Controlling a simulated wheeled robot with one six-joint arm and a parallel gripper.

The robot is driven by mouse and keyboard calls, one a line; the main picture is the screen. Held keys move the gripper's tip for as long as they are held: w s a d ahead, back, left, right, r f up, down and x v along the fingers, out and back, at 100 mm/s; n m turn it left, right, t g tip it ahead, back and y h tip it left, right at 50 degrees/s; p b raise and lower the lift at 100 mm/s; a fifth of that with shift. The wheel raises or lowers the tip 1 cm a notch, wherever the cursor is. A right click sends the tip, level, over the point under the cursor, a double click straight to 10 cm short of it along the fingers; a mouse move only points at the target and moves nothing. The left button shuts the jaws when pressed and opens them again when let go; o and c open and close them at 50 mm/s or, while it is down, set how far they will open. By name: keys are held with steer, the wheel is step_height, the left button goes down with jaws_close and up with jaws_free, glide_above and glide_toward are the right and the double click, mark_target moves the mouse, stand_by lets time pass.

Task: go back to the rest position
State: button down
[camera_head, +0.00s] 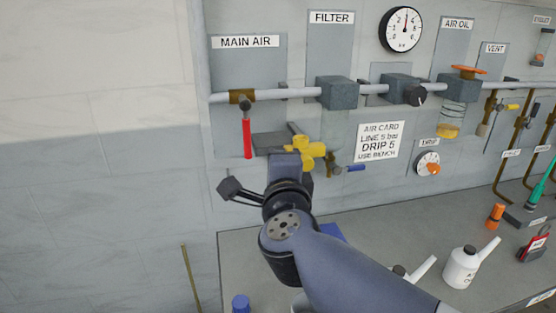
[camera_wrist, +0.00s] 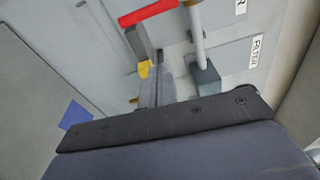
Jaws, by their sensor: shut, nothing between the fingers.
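In the wrist view my gripper's fingers (camera_wrist: 156,86) are together with nothing held. A small part of the yellow knob (camera_wrist: 144,69) shows beside them. The red lever (camera_head: 247,137) hangs down under MAIN AIR, left of my gripper, and shows at the top of the wrist view (camera_wrist: 148,13).
The pipe (camera_head: 290,93) and filter block (camera_head: 337,93) run above my gripper. Bare wall (camera_head: 100,150) fills the left.

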steer(key=w+r+n+y+p, duration=0.1)
steer(key=w+r+n+p, duration=0.1)
steer(key=n, duration=0.6)
steer(key=w+d+r+n+t+p, duration=0.1)
steer(key=w+r+n+p, duration=0.2)
steer(key=w+r+n, duration=0.2)
steer(key=shift+w+d+r+n+y, duration=0.3)
steer(key=shift+w+n+y, duration=0.1)
steer(key=shift+w+n, duration=1.05)
steer(key=shift+s+f+n, duration=0.1)
steer(key=shift+s+n, duration=0.05)
steer(key=shift+n, duration=0.1)
steer(key=shift+f, duration=0.15)
